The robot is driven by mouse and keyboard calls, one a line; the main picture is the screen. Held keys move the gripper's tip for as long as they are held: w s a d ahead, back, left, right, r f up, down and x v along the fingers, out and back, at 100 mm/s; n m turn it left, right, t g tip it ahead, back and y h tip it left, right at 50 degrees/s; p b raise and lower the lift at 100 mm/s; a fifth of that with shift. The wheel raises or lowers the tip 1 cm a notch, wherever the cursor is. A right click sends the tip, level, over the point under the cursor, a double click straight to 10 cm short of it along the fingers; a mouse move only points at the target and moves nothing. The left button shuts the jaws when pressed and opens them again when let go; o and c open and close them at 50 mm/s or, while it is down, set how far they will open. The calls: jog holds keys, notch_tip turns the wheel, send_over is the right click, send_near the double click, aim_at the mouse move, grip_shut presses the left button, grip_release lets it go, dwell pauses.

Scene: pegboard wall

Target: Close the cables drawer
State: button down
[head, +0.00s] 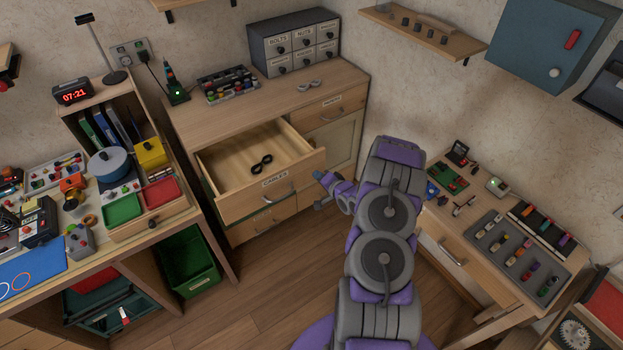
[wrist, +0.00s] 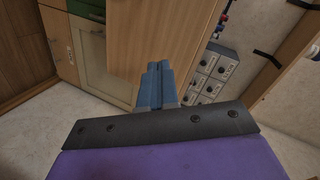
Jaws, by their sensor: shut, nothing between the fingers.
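The cables drawer (head: 283,180) stands pulled out of the wooden dresser, its front labelled CABLES. A black coiled cable (head: 262,163) lies inside on the drawer floor. My gripper (head: 320,178) is just right of the drawer front's right end in the head view; I cannot tell whether it touches. In the wrist view my gripper's blue fingers (wrist: 155,72) are together and empty, in front of a wooden surface that I cannot surely identify. The drawer's handle (head: 275,199) is free of the gripper.
The dresser top (head: 210,115) holds a cabinet of small labelled drawers (head: 295,48) and a tray of parts (head: 228,82). A workbench with bins (head: 122,208) stands at left, a table with a grey tray (head: 512,250) at right. Open floor (head: 270,280) lies before the dresser.

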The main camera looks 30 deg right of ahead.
jog(key=s+f+m+t, duration=0.4)
jog(key=s+f+m, duration=0.15)
jog(key=s, duration=0.25)
jog(key=b, duration=0.4)
send_near(305, 174)
jog(key=shift+n, duration=0.35)
jog(key=w, duration=0.6)
jog(key=shift+w+d+f, duration=0.1)
jog(key=shift+d+f, duration=0.1)
jog(key=shift+f, duration=0.05)
jog(key=shift+w+a, duration=0.15)
jog(key=shift+w, duration=0.2)
jog(key=shift+r, duration=0.1)
